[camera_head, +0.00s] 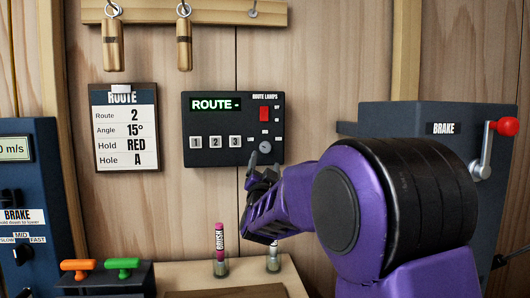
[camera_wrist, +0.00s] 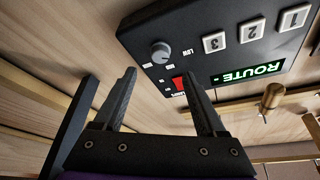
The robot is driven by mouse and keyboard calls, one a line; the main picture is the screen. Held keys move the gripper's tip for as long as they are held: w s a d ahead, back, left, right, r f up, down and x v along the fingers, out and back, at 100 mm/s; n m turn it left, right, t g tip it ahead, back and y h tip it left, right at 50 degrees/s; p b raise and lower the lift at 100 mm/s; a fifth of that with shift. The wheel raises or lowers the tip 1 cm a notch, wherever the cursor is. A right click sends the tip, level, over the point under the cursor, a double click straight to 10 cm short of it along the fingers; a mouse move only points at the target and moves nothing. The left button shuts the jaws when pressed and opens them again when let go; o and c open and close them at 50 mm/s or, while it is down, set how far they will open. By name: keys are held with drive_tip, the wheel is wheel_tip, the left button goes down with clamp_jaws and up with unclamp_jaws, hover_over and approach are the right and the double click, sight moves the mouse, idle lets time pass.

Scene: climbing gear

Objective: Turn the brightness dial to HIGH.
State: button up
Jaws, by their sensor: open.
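The route lamps panel (camera_head: 220,155) is a dark box on the wooden wall. Its small grey round dial (camera_head: 265,147) sits at the lower right, and shows larger in the wrist view (camera_wrist: 161,52). Small labels surround the dial; one seems to read LOW, the others are too small to read. I cannot tell where the dial points. My gripper (camera_head: 263,173) is just below the dial in the head view. In the wrist view my gripper (camera_wrist: 158,71) is open and empty, with the dial beyond and between its fingertips, apparently not touched.
A red switch (camera_head: 264,113) sits above the dial, and numbered buttons (camera_head: 215,142) are to its left. The display (camera_head: 215,104) reads ROUTE. A brake box (camera_head: 440,120) with a red-knobbed lever stands right. A pink brush (camera_head: 219,240) stands on the ledge below.

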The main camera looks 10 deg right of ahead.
sight(267, 148)
drive_tip(key=x, duration=0.7)
drive_tip(key=shift+w+r, duration=0.1)
drive_tip(key=shift+w, duration=0.15)
clamp_jaws()
